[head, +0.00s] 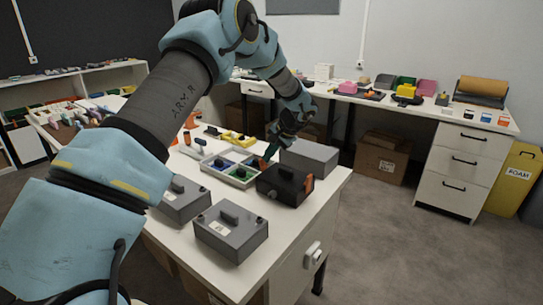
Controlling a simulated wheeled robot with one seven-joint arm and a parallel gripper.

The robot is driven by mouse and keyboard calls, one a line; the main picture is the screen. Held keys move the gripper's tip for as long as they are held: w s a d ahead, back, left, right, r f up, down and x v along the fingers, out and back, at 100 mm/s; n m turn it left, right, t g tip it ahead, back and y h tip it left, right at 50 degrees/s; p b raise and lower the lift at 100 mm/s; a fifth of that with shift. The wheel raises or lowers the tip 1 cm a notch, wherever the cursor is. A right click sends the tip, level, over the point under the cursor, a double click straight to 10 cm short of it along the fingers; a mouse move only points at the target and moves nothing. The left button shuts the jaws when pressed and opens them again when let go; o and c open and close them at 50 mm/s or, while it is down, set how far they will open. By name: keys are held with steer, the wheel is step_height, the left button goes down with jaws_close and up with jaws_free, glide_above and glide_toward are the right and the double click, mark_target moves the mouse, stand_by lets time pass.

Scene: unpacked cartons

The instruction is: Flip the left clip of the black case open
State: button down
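The black case (283,186) sits on the white table, to the right of the compartment tray. It has a dark handle on its lid. An orange-red clip (309,183) shows at its right end. Another orange-red piece (262,163), which looks like the left clip, shows at its left end and seems to stick up. My gripper (268,157) points down right at this left piece. The fingertips are small and dark here, so I cannot tell whether they touch the clip or how wide they are apart.
Grey cases stand close around: one behind (310,157), one in front (231,233) and one at the left (184,203), partly behind my arm. The tray (250,184) with coloured compartments is directly left of the black case. A bare strip of table (322,198) lies at the right.

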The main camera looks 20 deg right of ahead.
steer(key=w+g+h+p, duration=0.1)
steer(key=w+a+g+h+p, duration=0.1)
steer(key=g+p, duration=0.1)
steer(key=shift+w+a+r, duration=0.15)
steer(key=shift+w+a, duration=0.05)
steer(key=shift+w, duration=0.05)
steer(key=shift+w+f+g+h, duration=0.2)
steer(key=shift+f+g+h, duration=0.1)
steer(key=shift+g, duration=0.4)
steer(key=shift+s+d+f, duration=0.25)
steer(key=shift+s+f, duration=0.05)
steer(key=shift+s, duration=0.3)
step_height(320, 180, up, 10)
steer(key=p, duration=0.5)
steer(key=shift+w+a, duration=0.15)
steer(key=shift+w, duration=0.05)
